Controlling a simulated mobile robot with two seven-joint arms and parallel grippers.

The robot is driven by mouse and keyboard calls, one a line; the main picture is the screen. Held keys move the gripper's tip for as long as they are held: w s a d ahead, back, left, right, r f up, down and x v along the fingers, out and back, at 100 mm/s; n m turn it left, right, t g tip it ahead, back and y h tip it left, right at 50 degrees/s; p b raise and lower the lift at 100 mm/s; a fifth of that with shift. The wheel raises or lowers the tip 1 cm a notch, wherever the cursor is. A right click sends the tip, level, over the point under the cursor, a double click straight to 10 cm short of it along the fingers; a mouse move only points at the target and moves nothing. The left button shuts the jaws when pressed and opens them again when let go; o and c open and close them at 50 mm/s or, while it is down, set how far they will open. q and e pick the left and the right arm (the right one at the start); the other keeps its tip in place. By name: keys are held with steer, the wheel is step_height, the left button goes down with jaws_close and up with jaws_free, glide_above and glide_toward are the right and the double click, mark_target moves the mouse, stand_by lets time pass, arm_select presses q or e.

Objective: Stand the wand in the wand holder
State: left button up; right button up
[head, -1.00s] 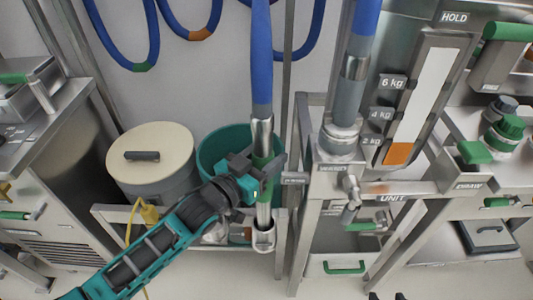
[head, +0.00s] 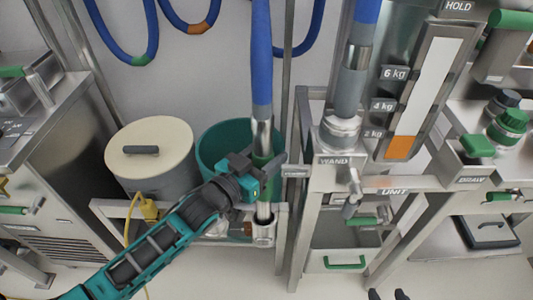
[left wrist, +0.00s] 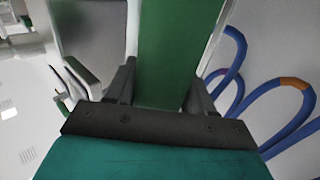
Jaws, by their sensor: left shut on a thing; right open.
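The wand is a long upright tube with a blue upper part (head: 262,60), a metal section and a green grip. My left gripper (head: 258,172) is shut around the green grip. In the left wrist view the green grip (left wrist: 168,60) fills the space between the fingers (left wrist: 160,88). The wand's lower metal tube reaches down to a small metal cup (head: 264,237) on the low rail, seemingly the wand holder. I cannot tell how deep the tip sits in it. My right gripper (head: 386,295) barely shows its two dark, separated fingertips at the bottom edge.
A teal bin (head: 215,145) stands close behind my left gripper, with a lidded drum (head: 150,160) to its left. A metal frame post (head: 284,120) is just right of the wand. A weighing column with a WAND sign (head: 334,161) stands further right. Blue hoses (head: 125,40) hang behind.

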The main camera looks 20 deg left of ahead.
arm_select(q)
steer(key=shift+f, duration=0.55)
arm_select(e)
steer(key=shift+f, duration=0.2)
stand_by(0.8)
arm_select(q)
steer(key=o, duration=1.4)
steer(key=shift+c, duration=0.2)
steer(key=shift+f, duration=0.15)
steer(key=shift+v, duration=0.8)
steer(key=v, duration=1.1)
steer(key=shift+s, duration=0.2)
arm_select(e)
steer(key=shift+w+a+r, duration=0.15)
steer(key=shift+r, duration=0.5)
arm_select(q)
steer(key=shift+p, duration=0.3)
arm_select(e)
steer(key=shift+r, duration=0.1)
